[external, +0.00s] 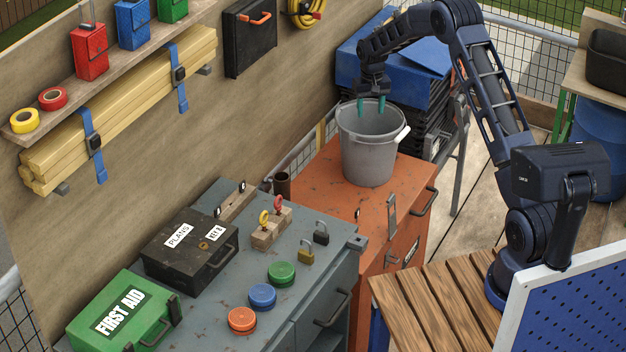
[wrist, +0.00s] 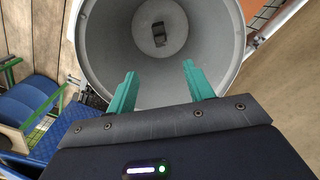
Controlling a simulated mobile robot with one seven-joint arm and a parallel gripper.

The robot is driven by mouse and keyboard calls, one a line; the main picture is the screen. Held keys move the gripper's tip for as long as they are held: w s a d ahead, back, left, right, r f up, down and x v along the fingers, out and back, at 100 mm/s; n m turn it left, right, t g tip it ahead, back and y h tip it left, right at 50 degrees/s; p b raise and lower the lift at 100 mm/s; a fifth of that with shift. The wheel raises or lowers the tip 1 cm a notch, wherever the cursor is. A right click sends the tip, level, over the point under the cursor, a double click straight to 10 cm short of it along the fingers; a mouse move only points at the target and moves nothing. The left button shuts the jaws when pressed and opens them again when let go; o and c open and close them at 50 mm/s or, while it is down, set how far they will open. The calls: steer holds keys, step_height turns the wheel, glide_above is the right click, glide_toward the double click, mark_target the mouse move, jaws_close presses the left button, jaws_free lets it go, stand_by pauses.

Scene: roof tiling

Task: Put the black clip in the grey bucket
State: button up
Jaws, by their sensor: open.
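The grey bucket (external: 368,150) stands upright on the orange cabinet. My gripper (external: 371,106) is over the bucket's mouth, pointing down, with its teal fingers apart and nothing between them. In the wrist view the gripper (wrist: 157,90) is open above the near side of the bucket (wrist: 105,62). A small black clip (wrist: 159,34) lies on the bucket's floor, apart from the fingers. The bucket's wall hides the clip in the external view.
The orange cabinet (external: 335,205) adjoins a grey bench (external: 225,290) holding a green first aid box (external: 125,310), a black plans box (external: 190,248), padlocks and coloured round tins. A stack of blue-topped crates (external: 400,75) stands behind the bucket. A wooden wall is at the left.

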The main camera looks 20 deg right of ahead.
steer(key=shift+r, duration=0.1)
stand_by(0.3)
step_height(320, 180, up, 7)
stand_by(0.5)
steer(key=s+d+r+t, duration=0.1)
steer(key=s+d+r, duration=0.3)
steer(key=s+r, duration=0.9)
steer(key=s+d+r+t, duration=0.1)
steer(key=s+d+r, duration=0.3)
steer(key=s+r, duration=0.9)
steer(key=s+d+t, duration=0.1)
steer(key=s+d, duration=0.1)
steer(key=s, duration=1.4)
steer(key=s+d+t, duration=0.1)
steer(key=s+d, duration=0.1)
steer(key=s, duration=1.4)
steer(key=shift+s+r+t, duration=0.15)
steer(key=shift+r+t, duration=0.15)
steer(key=shift+r, duration=0.1)
